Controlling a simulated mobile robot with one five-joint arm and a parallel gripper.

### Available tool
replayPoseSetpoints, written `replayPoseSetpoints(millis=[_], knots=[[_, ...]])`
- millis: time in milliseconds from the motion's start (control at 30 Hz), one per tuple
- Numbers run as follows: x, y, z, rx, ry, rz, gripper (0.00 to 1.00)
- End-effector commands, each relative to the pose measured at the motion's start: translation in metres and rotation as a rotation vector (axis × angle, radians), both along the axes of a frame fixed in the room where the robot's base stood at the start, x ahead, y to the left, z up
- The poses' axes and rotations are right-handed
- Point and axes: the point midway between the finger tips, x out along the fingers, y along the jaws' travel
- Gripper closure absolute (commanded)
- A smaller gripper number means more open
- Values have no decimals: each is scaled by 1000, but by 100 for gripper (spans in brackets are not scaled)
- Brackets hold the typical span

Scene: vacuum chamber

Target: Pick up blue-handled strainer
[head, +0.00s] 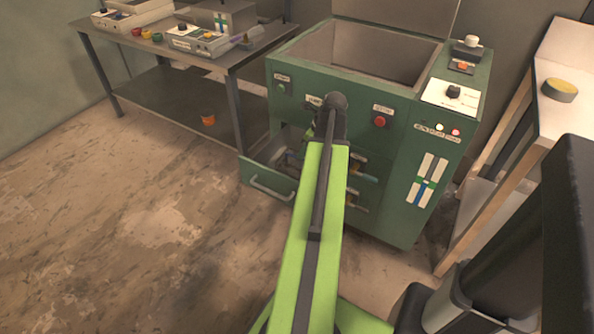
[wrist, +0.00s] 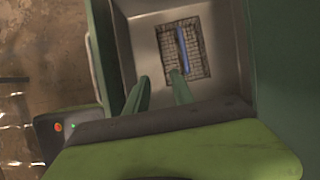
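The blue-handled strainer (wrist: 197,50) shows in the wrist view as a rectangular grey mesh with a long blue handle (wrist: 183,50) across it. It lies inside the open drawer (wrist: 139,38) of the green machine. My gripper (wrist: 160,78) is open, with its two green fingers apart and nothing seen between them. The fingers point at the drawer, just short of the strainer in the picture. In the head view the drawer (head: 268,184) is pulled out at the machine's lower left, and my arm hides part of it. I cannot make out the strainer there.
The green machine (head: 400,190) has an open top and valve handles beside the drawer. A dark table (head: 228,62) with boxes stands at the left. An orange cup (head: 208,119) is below it. A wooden bench (head: 560,110) stands at the right. The left floor is clear.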

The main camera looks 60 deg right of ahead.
Motion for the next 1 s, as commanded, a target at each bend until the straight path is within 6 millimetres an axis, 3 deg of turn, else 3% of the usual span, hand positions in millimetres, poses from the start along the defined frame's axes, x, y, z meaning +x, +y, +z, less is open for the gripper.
replayPoseSetpoints(millis=[33, 333, 633, 900, 1000], knots=[[5, 0, -22, -1, 0, 2, 71], [31, 1, -84, -2, 0, 4, 71], [40, 2, -93, -1, 0, 4, 71], [59, 0, -135, 0, 0, 6, 71], [63, 0, -139, -1, 0, 4, 71]])
